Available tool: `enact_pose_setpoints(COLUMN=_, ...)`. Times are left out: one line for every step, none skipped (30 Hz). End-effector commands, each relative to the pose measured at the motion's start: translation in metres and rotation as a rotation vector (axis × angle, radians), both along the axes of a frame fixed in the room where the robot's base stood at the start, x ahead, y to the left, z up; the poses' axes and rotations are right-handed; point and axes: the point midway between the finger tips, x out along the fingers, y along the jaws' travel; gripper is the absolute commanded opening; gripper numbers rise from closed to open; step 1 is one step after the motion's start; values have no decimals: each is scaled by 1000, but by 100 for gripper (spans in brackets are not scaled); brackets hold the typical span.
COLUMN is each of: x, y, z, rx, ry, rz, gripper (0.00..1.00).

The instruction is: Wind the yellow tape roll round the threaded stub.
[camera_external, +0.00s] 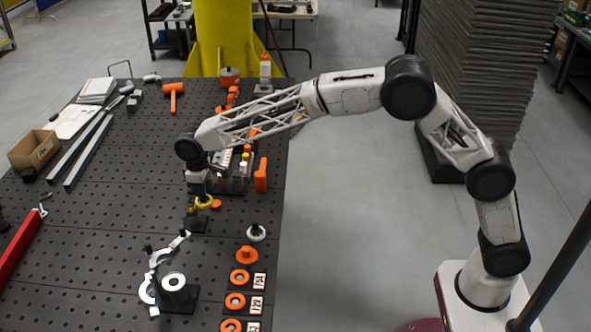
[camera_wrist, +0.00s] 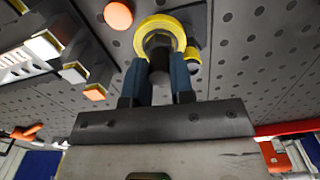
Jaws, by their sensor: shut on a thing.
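The yellow tape roll (camera_wrist: 144,24) is a ring at the fingertips of my gripper (camera_wrist: 159,62) in the wrist view. The two blue-grey fingers are shut on it, with a dark round part between them. In the external view the roll (camera_external: 205,203) shows small and yellow just below my gripper (camera_external: 197,193), above the perforated table. The threaded stub seems to be the small brass-yellow piece (camera_external: 191,211) on a dark block, just below and left of the roll. A yellow piece (camera_wrist: 192,56) right of the ring in the wrist view may be this stub. Its threads cannot be made out.
An orange disc (camera_external: 216,204) lies right of the roll. A fixture with pale blocks (camera_external: 224,172) and an orange upright part (camera_external: 261,175) stand close behind. A silver hinged clamp (camera_external: 166,252) and dark cylinder (camera_external: 174,284) stand nearer the camera. The table's left middle is mostly clear.

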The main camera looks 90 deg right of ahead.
Motion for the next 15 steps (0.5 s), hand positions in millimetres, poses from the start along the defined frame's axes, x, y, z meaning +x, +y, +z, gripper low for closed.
enact_pose_setpoints(x=-1, y=-1, z=0, rx=0, ry=0, rz=0, gripper=0)
enact_pose_setpoints(x=-1, y=-1, z=0, rx=0, ry=0, rz=0, gripper=0)
enact_pose_setpoints(x=-2, y=-2, z=0, rx=0, ry=0, rz=-1, gripper=0)
enact_pose_setpoints(x=-3, y=-2, z=0, rx=0, ry=0, rz=-1, gripper=0)
enact_pose_setpoints(x=-3, y=-3, z=0, rx=0, ry=0, rz=-1, gripper=0)
enact_pose_setpoints(x=-4, y=-4, z=0, rx=0, ry=0, rz=-1, gripper=0)
enact_pose_setpoints(x=-5, y=-5, z=0, rx=0, ry=0, rz=-1, gripper=0)
enact_pose_setpoints(x=-6, y=-5, z=0, rx=0, ry=0, rz=-1, gripper=0)
enact_pose_setpoints(x=-7, y=-6, z=0, rx=0, ry=0, rz=-1, gripper=0)
enact_pose_setpoints(x=-8, y=-7, z=0, rx=0, ry=0, rz=-1, gripper=0)
enact_pose_setpoints(x=-8, y=-8, z=0, rx=0, ry=0, rz=-1, gripper=0)
enact_pose_setpoints(x=-10, y=-8, z=0, rx=0, ry=0, rz=-1, gripper=0)
enact_pose_setpoints(x=-10, y=-9, z=0, rx=0, ry=0, rz=-1, gripper=0)
enact_pose_setpoints(x=-11, y=-10, z=0, rx=0, ry=0, rz=-1, gripper=0)
enact_pose_setpoints(x=-12, y=-10, z=0, rx=0, ry=0, rz=-1, gripper=0)
